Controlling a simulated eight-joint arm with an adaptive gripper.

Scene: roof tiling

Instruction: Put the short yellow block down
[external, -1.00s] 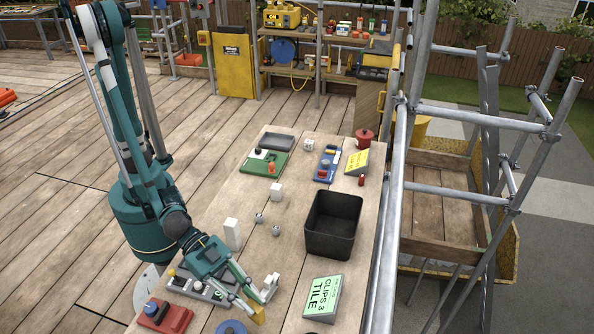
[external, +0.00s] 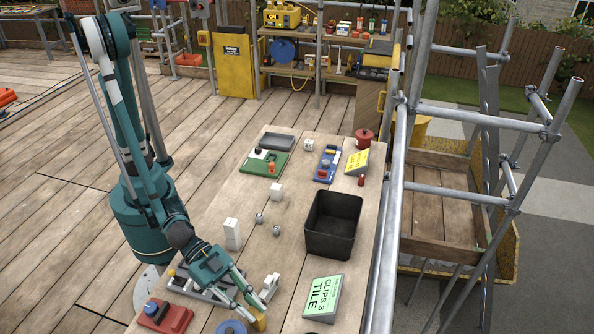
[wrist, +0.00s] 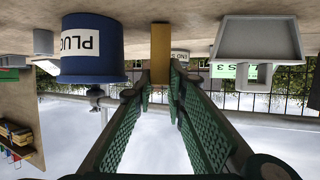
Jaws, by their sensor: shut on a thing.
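The short yellow block (external: 259,323) is at the front edge of the external view, at the tips of my gripper (external: 256,305). My gripper is shut on it. In the wrist view, which looks upside down, the yellow block (wrist: 160,55) sits between the far ends of the green-padded fingers (wrist: 160,85). Its end meets the wooden surface there, or is very close to it; I cannot tell which.
A blue tub (wrist: 92,50) lettered PLUG stands close beside the block. A white-grey piece (external: 271,287) is on its other side. Bare tabletop lies between.

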